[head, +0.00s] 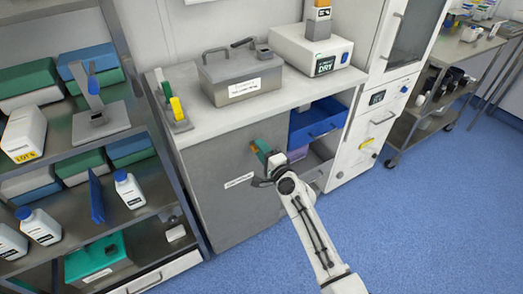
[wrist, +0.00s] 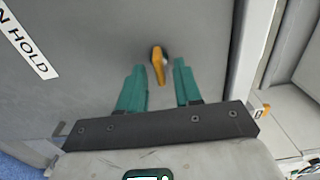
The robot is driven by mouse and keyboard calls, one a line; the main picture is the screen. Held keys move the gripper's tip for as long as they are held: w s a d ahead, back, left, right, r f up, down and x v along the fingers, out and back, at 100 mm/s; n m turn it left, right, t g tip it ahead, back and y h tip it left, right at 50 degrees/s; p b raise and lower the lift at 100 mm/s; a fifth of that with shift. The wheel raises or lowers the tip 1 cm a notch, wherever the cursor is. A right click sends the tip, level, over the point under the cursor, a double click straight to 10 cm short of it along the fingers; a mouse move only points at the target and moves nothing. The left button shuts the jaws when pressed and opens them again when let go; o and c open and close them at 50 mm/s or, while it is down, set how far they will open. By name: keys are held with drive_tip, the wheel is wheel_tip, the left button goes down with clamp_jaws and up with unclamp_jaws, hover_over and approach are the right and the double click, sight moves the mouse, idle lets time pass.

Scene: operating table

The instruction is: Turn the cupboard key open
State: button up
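In the head view my gripper (head: 262,151) is in front of the door's upper right part, where an orange bit of the key shows beside a teal finger. The door looks shut.
A white label (head: 238,181) is on the door. Right of the door are open shelves with a blue bin (head: 316,121) and a white drawer unit (head: 372,135). The counter above holds a steel box (head: 238,78). Loaded shelving (head: 65,140) stands left.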

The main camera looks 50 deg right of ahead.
drive_tip(key=v, duration=1)
drive_tip(key=shift+s, duration=0.4)
drive_tip(key=shift+a, duration=0.15)
drive_tip(key=s+a+f+n+g+y+p, duration=0.1)
drive_tip(key=s+a+f+n+g+y, duration=0.2)
drive_tip(key=a+n, duration=0.4)
drive_tip(key=s+a+f+n+g+y+p, duration=0.1)
drive_tip(key=s+a+n+g+y, duration=0.35)
drive_tip(key=a+n, duration=0.3)
drive_tip(key=s+r+n+g+h+p, duration=0.1)
drive_tip(key=s+n+g, duration=0.5)
drive_tip(key=s, duration=1)
drive_tip(key=g+h, duration=0.1)
drive_tip(key=g, duration=0.2)
drive_tip(key=shift+s+a+n+h+p, duration=0.25)
drive_tip(key=shift+a+n+h+p, duration=0.05)
drive_tip(key=shift+n+h+p, duration=0.05)
drive_tip(key=shift+r, duration=0.15)
